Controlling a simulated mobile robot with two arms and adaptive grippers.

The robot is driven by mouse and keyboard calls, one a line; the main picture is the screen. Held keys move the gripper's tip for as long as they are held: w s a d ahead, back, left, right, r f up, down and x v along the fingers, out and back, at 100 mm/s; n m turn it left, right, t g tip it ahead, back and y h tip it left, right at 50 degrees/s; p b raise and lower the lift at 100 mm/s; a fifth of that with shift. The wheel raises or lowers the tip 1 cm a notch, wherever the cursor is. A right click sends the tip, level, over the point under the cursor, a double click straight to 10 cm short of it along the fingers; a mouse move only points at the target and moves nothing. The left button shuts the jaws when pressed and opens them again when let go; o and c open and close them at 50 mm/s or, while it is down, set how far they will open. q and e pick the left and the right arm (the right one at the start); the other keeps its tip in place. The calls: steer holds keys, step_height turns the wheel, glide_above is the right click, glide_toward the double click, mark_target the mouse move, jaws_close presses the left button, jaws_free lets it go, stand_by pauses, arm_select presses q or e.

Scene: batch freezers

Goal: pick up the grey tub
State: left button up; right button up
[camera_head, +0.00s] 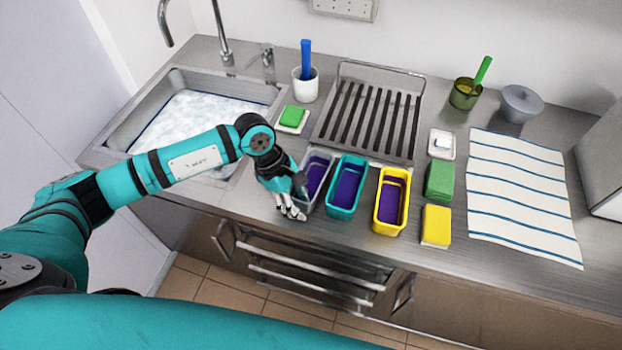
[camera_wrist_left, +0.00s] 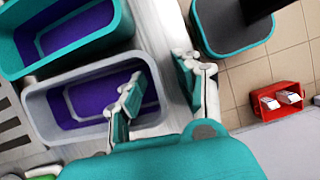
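The grey tub (camera_head: 327,187) stands on the steel counter at the left end of a row of tubs, and its purple inside shows. It also shows in the left wrist view (camera_wrist_left: 82,76). My left gripper (camera_head: 293,205) is open at the tub's front left. In the left wrist view my left gripper (camera_wrist_left: 160,88) has one finger over the tub's inside and the other outside, with the tub's near wall between them. Whether a finger touches the wall I cannot tell. My right gripper is not in view.
A teal tub (camera_head: 346,213) stands close right of the grey one, then a yellow tub (camera_head: 389,229). A slatted rack (camera_head: 413,145) lies behind, a sink (camera_head: 110,140) at left. On the floor are a teal bin (camera_wrist_left: 252,38) and a red box (camera_wrist_left: 280,112).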

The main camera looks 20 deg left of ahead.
arm_select(q)
jaws_close()
steer(key=shift+r, duration=0.1)
